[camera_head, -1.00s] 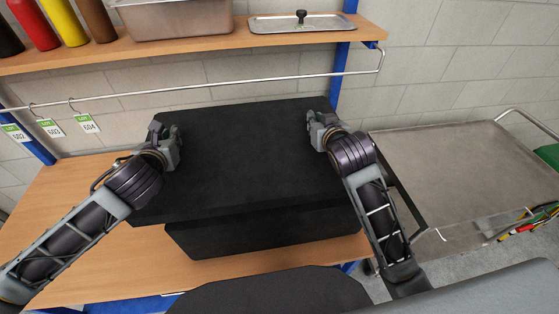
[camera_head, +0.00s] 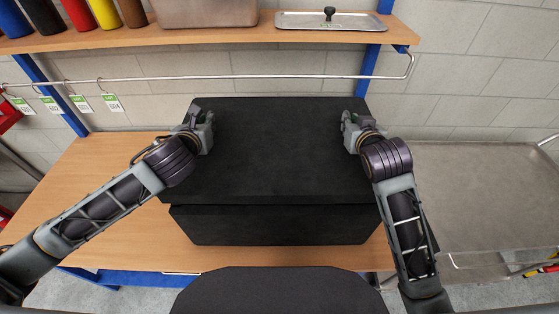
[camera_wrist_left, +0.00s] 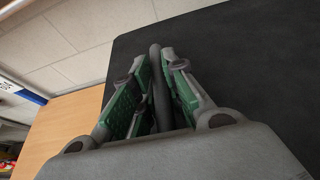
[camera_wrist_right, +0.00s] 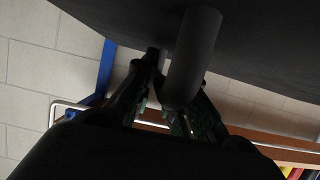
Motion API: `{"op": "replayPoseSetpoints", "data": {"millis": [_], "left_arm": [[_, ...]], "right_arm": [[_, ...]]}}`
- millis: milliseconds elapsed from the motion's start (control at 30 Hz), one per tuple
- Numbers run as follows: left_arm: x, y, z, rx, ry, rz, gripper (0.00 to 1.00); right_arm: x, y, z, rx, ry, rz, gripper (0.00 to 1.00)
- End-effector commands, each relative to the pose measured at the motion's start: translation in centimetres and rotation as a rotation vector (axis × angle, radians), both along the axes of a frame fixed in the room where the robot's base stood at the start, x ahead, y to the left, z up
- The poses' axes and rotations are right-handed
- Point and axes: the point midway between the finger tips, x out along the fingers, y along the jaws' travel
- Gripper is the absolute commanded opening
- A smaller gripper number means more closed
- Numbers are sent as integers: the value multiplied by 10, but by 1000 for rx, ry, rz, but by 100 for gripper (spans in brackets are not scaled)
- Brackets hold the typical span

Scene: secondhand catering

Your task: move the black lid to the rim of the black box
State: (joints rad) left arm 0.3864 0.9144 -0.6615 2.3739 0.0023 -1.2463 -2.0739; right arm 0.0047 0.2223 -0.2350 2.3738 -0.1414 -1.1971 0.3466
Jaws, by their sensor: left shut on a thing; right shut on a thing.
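The black lid (camera_head: 275,145) is a wide flat slab over the black box (camera_head: 275,226), whose front wall shows below the lid's front edge. A dark line runs between them; whether they touch I cannot tell. My left gripper (camera_head: 203,122) is at the lid's left side, shut on a dark bar handle (camera_wrist_left: 158,85). My right gripper (camera_head: 348,123) is at the lid's right side, shut on a round dark handle (camera_wrist_right: 192,60). In the right wrist view the lid's dark surface (camera_wrist_right: 260,35) fills the top. The box's rim is hidden under the lid.
The box stands on a wooden table (camera_head: 95,205), bare at left. Behind are a hanging rail (camera_head: 230,77) and a shelf (camera_head: 340,37) with squeeze bottles (camera_head: 80,14), a steel pan (camera_head: 208,10) and a steel lid (camera_head: 330,20). A metal trolley (camera_head: 475,190) is at right.

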Motion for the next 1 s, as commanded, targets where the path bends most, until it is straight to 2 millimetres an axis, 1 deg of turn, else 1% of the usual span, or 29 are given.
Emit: {"op": "replayPoseSetpoints", "data": {"millis": [33,367,1000], "left_arm": [[1,3,1,4,-2,6,0],[1,2,-2,4,-2,6,0],[1,2,-15,4,-2,6,0]], "right_arm": [[0,-3,1,-3,-2,-6,0],[0,-3,-2,-3,-2,-6,0],[0,-3,-15,-3,-2,-6,0]]}}
